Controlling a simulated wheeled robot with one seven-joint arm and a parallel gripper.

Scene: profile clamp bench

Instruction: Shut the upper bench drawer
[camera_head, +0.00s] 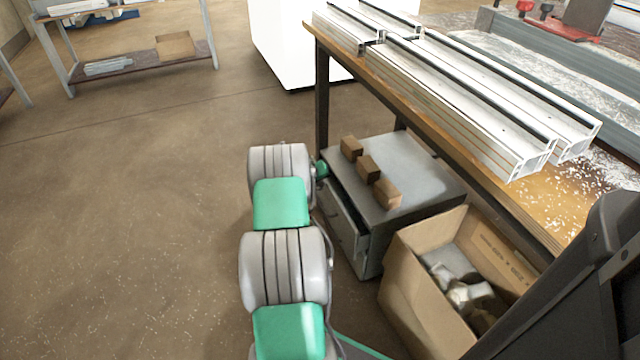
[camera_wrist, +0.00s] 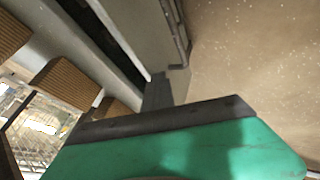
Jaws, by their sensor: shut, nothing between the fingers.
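The grey drawer cabinet (camera_head: 420,165) stands on the floor under the bench. Its upper drawer (camera_head: 342,212) is partly out, with a dark gap behind its front. In the wrist view the upper drawer's front (camera_wrist: 140,32) has a bar handle (camera_wrist: 178,35) on its outer side, and the dark opening lies to its left. My gripper (camera_wrist: 157,90) is shut and empty, its fingers at the end of the drawer front; I cannot tell if they touch it. In the head view my arm mostly hides the gripper.
Several brown wooden blocks (camera_head: 368,168) lie on the cabinet top. An open cardboard box (camera_head: 410,295) with scraps stands right beside the cabinet. The bench (camera_head: 455,135) with metal profiles overhangs both. The floor on the left is clear.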

